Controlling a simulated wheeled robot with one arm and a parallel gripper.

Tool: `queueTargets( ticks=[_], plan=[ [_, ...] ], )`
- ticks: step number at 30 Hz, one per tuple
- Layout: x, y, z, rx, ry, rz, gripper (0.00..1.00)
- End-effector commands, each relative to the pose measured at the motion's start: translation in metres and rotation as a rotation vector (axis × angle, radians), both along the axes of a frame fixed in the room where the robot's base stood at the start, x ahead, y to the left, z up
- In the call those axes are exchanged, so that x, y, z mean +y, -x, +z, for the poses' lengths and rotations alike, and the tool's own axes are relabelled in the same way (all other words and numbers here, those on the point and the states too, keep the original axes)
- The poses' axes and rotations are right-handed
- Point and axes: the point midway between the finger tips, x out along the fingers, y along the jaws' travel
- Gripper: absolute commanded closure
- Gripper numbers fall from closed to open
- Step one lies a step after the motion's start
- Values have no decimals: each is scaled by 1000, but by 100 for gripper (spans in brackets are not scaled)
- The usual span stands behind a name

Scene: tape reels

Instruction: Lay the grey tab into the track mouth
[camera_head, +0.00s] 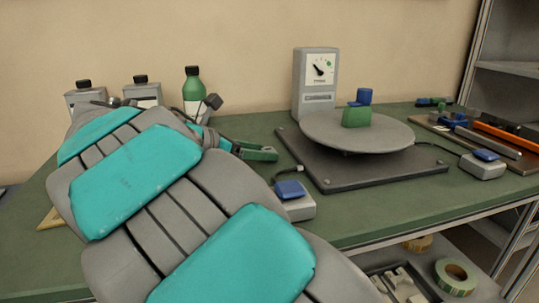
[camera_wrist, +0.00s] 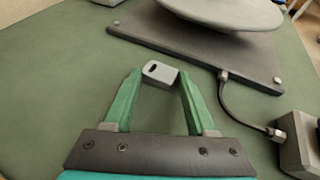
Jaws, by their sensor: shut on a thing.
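My gripper (camera_wrist: 160,75) is shut on the grey tab (camera_wrist: 159,72), a small pale grey piece with a dark slot, held between the tips of its two green fingers above the green bench top. In the head view my gripper (camera_head: 262,154) is left of the turntable's dark base, partly behind my arm; the tab cannot be made out there. I cannot pick out a track mouth in either view.
The dark square base (camera_head: 300,158) stands just beyond my gripper. A grey box with a blue top (camera_head: 295,205) and its cable lie to the right in the wrist view. A dial meter (camera_head: 316,75) and bottles (camera_head: 193,88) stand at the back. Tools crowd the right-hand board.

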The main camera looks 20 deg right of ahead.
Motion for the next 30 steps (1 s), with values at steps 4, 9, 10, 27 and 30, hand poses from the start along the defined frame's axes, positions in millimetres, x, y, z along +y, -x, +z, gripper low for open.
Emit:
queueTargets(
  ticks=[4, 9, 10, 27, 30],
  plan=[
    [0, 0, 0, 0, 0, 0, 100],
    [0, 0, 2, 0, 0, 0, 100],
    [0, 0, 4, -1, -1, 1, 100],
    [0, 0, 89, -2, -2, -2, 100],
    [0, 0, 97, 0, -1, 0, 100]
  ],
)
